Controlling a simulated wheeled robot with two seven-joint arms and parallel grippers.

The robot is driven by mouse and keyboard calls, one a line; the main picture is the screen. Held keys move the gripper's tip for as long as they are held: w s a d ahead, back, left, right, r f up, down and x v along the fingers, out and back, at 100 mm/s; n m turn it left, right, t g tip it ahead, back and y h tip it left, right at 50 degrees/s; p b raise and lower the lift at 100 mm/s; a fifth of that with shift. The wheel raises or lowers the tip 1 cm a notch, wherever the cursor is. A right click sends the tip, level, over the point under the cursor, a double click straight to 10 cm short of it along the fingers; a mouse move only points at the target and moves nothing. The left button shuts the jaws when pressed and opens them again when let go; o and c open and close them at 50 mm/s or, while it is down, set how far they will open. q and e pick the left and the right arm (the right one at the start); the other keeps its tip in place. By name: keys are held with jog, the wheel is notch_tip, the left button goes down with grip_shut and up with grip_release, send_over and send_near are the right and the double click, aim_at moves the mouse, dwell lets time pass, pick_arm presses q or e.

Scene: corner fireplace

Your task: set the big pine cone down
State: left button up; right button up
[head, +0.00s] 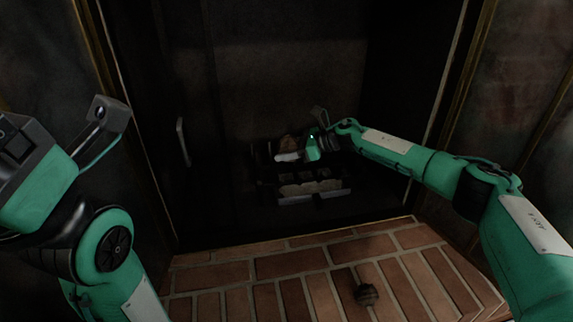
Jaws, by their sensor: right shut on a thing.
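My right gripper (284,152) reaches deep into the dark fireplace, above the grate. It is shut on a brown, rough lump, which I take to be the big pine cone (288,142). The pale finger covers its lower part, and the dimness blurs its outline. I cannot tell whether it touches anything below. My left arm is folded up at the left edge, and its gripper's fingers cannot be made out.
A dark grate with pale pieces (312,188) lies below my right gripper. A small round brown thing, perhaps another cone (367,294), sits on the brick hearth (235,275). A metal handle (183,142) stands at the opening's left. Most of the hearth is bare.

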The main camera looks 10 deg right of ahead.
notch_tip(320, 180, down, 3)
jog(key=shift+f+b, duration=0.1)
jog(key=shift+b, duration=0.7)
jog(key=shift+f, duration=0.35)
jog(key=shift+r, duration=0.1)
jog(key=o, duration=1)
